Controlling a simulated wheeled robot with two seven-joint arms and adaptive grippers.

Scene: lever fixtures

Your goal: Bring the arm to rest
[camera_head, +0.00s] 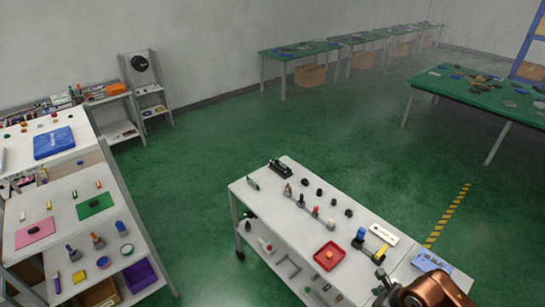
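A copper-coloured link of my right arm (432,290) shows at the bottom edge, right of centre, over the near right end of the white lever table (270,205). A small dark grey part (381,282) sits just left of this link; it may be my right gripper, but its fingers cannot be made out. Nothing can be seen held there. My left arm and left gripper are not in view.
A red tray (318,262) lies on the lever table's near side. A blue-and-white plate (432,261) lies close behind my arm link. A shelf unit with a blue case (53,143) stands at left. Green tables (300,50) line the back. The green floor between is clear.

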